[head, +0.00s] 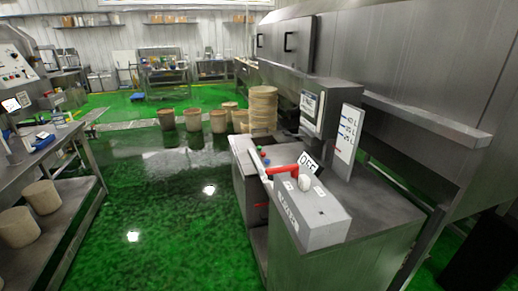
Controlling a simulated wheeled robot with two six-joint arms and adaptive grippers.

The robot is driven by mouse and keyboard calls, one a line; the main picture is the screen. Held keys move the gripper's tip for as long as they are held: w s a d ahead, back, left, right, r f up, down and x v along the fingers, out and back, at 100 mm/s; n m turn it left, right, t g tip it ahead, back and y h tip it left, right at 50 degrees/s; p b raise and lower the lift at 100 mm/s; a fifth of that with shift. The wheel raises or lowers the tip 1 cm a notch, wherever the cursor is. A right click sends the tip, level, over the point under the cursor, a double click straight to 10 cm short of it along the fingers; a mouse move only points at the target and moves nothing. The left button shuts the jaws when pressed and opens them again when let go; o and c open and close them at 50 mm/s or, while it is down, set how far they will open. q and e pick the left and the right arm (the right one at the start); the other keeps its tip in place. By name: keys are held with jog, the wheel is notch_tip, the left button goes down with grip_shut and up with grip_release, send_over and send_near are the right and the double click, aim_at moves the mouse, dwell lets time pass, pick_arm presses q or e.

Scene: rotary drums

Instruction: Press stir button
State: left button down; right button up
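A grey control box (318,229) sits on the steel machine at centre right. On it are a red handle (284,169), a pale knob (305,182) and a small sign reading OFF (307,164). Small coloured buttons, green, red and blue (263,161), sit on the machine's left edge behind the box. A panel with a screen (312,110) stands upright further back. No label reading stir is legible, so I cannot tell which control is the stir button. Neither of my grippers is in view.
The green floor (170,225) left of the machine is open and looks wet. A steel table (85,185) with pale buckets on its lower shelf stands at left. Several buckets (192,120) stand on the floor behind. A large steel housing (400,70) fills the right.

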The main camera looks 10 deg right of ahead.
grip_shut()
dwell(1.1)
